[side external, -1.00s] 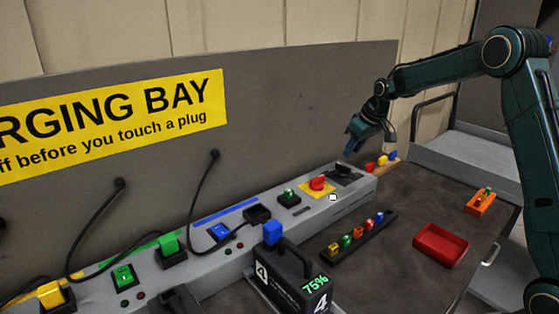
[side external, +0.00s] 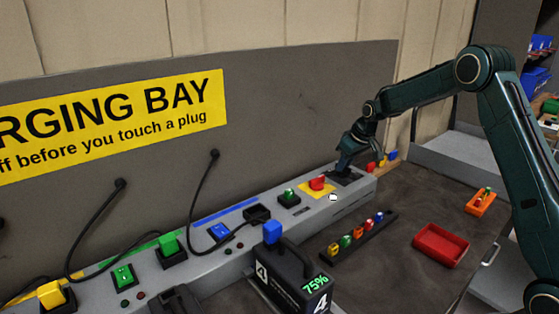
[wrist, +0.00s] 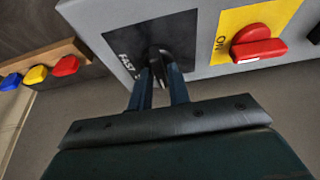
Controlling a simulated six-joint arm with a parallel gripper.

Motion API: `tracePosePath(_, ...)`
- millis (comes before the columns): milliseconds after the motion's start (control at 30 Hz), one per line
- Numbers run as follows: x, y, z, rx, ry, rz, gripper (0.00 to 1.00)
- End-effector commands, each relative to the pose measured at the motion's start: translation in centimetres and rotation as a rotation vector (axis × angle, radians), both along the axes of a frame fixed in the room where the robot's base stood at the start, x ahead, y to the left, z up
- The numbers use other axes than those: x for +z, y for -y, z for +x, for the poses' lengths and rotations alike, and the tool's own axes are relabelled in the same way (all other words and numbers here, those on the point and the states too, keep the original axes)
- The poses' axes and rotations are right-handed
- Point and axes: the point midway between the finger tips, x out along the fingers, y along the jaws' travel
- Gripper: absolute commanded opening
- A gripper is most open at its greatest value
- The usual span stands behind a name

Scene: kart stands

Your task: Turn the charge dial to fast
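The charge dial (wrist: 157,52) is a black knob on a black plate (wrist: 180,28) at the right end of the grey charging strip. The word FAST shows on the plate's left side in the wrist view; other marks are hidden by my gripper. My gripper (wrist: 160,82) points down at the dial, its two fingers apart on either side of the knob. A small gap seems to show between the fingers and the knob's pale edge. In the side view my gripper (side external: 345,167) is low over the same plate (side external: 335,181) and hides most of the dial.
A red rotary switch (wrist: 257,46) on a yellow plate sits close beside the dial. On the dial's other side, red, yellow and blue pieces (wrist: 66,66) stand on a wooden strip. A red tray (side external: 440,246) and a plug rack (side external: 358,237) lie on the bench.

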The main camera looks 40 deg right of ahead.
Motion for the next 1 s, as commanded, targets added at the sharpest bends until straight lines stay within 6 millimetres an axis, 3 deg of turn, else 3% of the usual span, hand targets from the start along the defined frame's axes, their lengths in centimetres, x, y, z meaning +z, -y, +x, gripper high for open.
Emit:
tracePosePath(100, 0.02, 0.00, -0.01, 0.000, 0.000, 0.000, 0.00)
tracePosePath(567, 0.05, -0.10, 0.00, -0.052, 0.001, 0.000, 0.00)
tracePosePath(1000, 0.03, -0.36, 0.05, -0.345, 0.000, 0.000, 0.00)
